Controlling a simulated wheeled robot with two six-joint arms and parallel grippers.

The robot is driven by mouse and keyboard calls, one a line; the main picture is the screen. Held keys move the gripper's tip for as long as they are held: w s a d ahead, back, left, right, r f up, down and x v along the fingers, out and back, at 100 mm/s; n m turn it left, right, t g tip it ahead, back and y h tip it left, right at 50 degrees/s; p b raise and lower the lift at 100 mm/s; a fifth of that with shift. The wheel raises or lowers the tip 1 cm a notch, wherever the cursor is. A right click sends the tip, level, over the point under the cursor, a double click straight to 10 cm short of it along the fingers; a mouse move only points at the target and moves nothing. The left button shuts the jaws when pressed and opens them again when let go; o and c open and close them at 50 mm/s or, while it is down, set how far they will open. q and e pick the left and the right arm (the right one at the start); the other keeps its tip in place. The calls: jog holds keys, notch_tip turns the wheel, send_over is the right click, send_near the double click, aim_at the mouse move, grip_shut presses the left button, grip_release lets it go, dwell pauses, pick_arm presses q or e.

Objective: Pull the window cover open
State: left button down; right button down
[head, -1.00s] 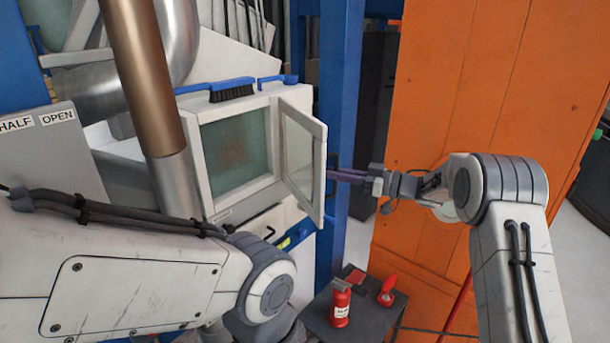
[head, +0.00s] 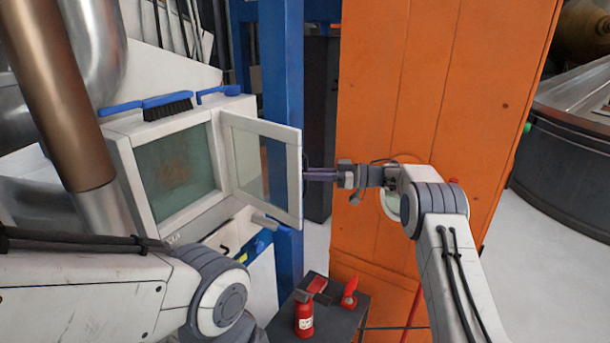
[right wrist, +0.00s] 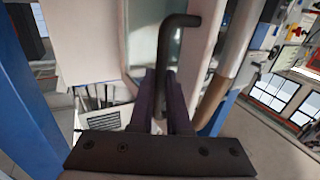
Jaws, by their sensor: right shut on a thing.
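The window cover (head: 292,190) is a white-framed glass door on the white housing (head: 122,140). It is hinged at the opening's right side and stands swung well out, with the window (head: 175,172) exposed. My right gripper (head: 308,174) reaches the cover's free edge from the right. In the right wrist view its purple fingers (right wrist: 163,88) are shut on the dark bent handle (right wrist: 174,55). The handle is hidden behind the fingers and cover edge in the head view. My left arm shows at the lower left, but its gripper is out of view.
A blue post (head: 283,100) stands behind the cover, and an orange cabinet (head: 440,90) behind my right arm. A brush (head: 167,105) lies on the housing. A brown pipe (head: 50,90) rises at left.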

jog(key=shift+a, duration=0.1)
jog(key=c, duration=0.9)
grip_release()
jog(key=shift+a, duration=0.1)
jog(key=d+b, duration=0.1)
jog(key=d, duration=0.2)
jog(key=s+d+b, duration=0.1)
jog(key=d+b, duration=0.1)
jog(key=d, duration=0.2)
jog(key=d+b, duration=0.1)
jog(key=d, duration=0.2)
jog(key=shift+s+d+b, duration=0.25)
jog(key=shift+s+b, duration=0.1)
jog(key=shift+b, duration=0.05)
